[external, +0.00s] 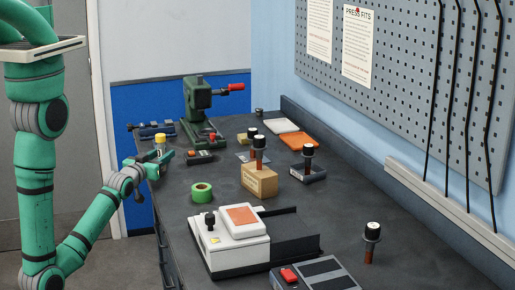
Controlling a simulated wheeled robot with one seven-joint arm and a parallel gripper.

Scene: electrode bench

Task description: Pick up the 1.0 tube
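Several brown tubes with black caps stand upright on the bench; I cannot read a 1.0 marking on any. One (259,155) is at the tan box (260,182), and another (253,144) stands just behind. A third (308,160) is at a dark block (304,173). One more (369,253), with a white spot on its cap, stands alone at the right front. My gripper (164,158) is at the bench's left edge, well left of these tubes. A small yellow-capped container (160,143) shows at the gripper; I cannot tell whether it is held or behind.
A green press (196,101) with a red handle stands at the back. A green tape roll (202,193) and a white device (236,246) stand on the left side of the bench (335,205). Orange (298,141) and white trays lie near the wall. The right middle is fairly clear.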

